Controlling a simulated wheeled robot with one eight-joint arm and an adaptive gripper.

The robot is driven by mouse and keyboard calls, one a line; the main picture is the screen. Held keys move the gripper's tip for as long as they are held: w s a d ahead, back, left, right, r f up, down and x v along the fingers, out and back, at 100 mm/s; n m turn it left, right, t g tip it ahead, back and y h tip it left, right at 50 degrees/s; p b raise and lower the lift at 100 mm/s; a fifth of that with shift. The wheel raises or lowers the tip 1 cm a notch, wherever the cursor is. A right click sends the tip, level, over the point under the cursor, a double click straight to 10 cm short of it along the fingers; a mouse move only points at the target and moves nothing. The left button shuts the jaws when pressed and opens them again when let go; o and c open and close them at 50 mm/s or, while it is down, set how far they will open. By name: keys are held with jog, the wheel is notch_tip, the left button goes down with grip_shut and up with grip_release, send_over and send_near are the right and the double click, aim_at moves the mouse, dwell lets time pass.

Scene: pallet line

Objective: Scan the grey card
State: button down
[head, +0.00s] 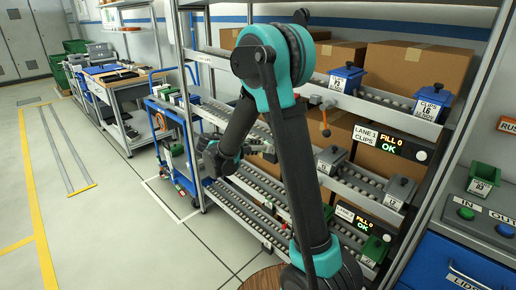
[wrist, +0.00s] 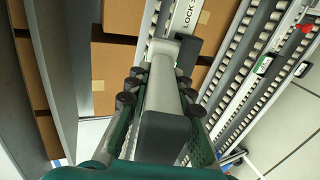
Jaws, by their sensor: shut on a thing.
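My gripper (head: 247,149) is in front of the roller rack, at about its middle height. In the wrist view my gripper (wrist: 160,90) is shut on a grey handheld device (wrist: 160,92), which looks like a scanner. The device has a pale head at its far end, a dark block beside it and a thick dark grey end near the camera. In the head view it is small and partly hidden by my arm. I cannot make out a grey card in either view.
The roller rack (head: 262,228) holds blue bins (head: 435,102), grey bins (head: 398,190) and cardboard boxes (head: 415,65). Lane displays (head: 390,142) read "FILL 0 OK". A blue cart (head: 168,112) stands left of the rack. The floor at left is clear. A green bin (head: 484,181) stands right.

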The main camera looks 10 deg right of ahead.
jog(key=shift+v, duration=3.3)
jog(key=shift+s, duration=0.1)
